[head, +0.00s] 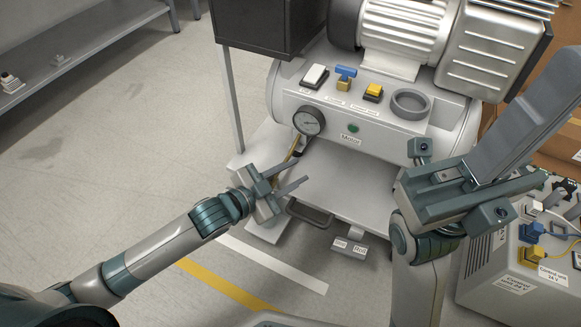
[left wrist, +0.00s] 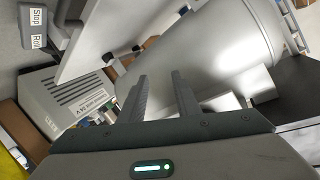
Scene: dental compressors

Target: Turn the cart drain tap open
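The cart (head: 262,148) carries a compressor tank and a control panel. A tap with a blue handle (head: 346,72) on a brass body stands on the panel; I cannot read its label. A brass-coloured part (head: 292,151) slants below the round gauge (head: 309,121), partly hidden by my left gripper; I cannot tell which is the drain tap. My left gripper (head: 284,180) is open and apart from the panel, below and left of the gauge. In the left wrist view its fingers (left wrist: 160,88) are apart and empty, with the grey tank behind. My right gripper (head: 455,180) is raised at the right; its finger gap is unclear.
A white switch (head: 315,76), a yellow button (head: 373,92) and a grey ring (head: 410,104) are also on the panel. A pedal labelled Stop and Roll (head: 350,248) sits low in front. A control unit (head: 515,270) stands at the right.

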